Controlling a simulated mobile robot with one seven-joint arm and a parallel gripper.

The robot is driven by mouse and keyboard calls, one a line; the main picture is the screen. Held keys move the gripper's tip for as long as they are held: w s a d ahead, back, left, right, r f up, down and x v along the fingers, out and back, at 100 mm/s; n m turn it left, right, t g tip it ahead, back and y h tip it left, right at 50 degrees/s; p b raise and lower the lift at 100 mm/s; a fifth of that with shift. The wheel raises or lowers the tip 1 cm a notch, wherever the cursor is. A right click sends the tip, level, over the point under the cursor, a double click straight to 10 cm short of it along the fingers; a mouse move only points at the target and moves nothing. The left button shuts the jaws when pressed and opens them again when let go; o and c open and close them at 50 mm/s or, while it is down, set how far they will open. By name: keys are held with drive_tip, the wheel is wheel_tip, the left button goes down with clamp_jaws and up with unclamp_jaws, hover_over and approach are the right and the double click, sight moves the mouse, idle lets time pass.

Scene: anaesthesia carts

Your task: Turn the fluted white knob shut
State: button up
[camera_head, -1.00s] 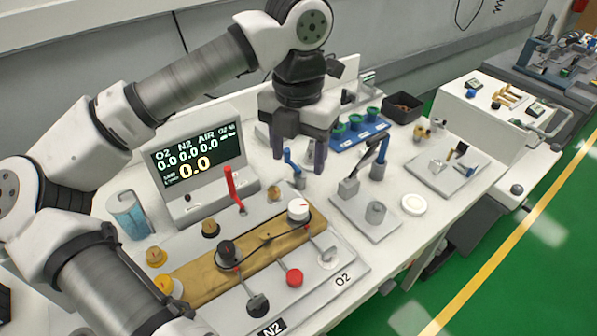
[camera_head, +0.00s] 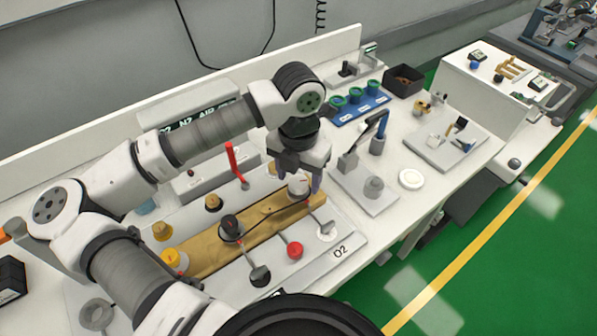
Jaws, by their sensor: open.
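The fluted white knob (camera_head: 299,187) stands at the right end of the brass-coloured manifold bar (camera_head: 205,259) on the cart top. My gripper (camera_head: 299,180) points down directly over this knob, with one finger on its left and one on its right. The jaws are open. The upper part of the knob is partly hidden by the gripper, and I cannot tell whether the fingers touch it.
A black knob (camera_head: 230,226) and a yellow knob (camera_head: 171,258) sit along the bar. A red lever (camera_head: 234,163) rises behind it. A red knob (camera_head: 295,250) is in front. A grey plate (camera_head: 357,184) with a blue-handled valve (camera_head: 381,132) lies to the right.

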drive_tip(key=shift+f, duration=0.2)
drive_tip(key=c, duration=1)
drive_tip(key=shift+f, duration=0.1)
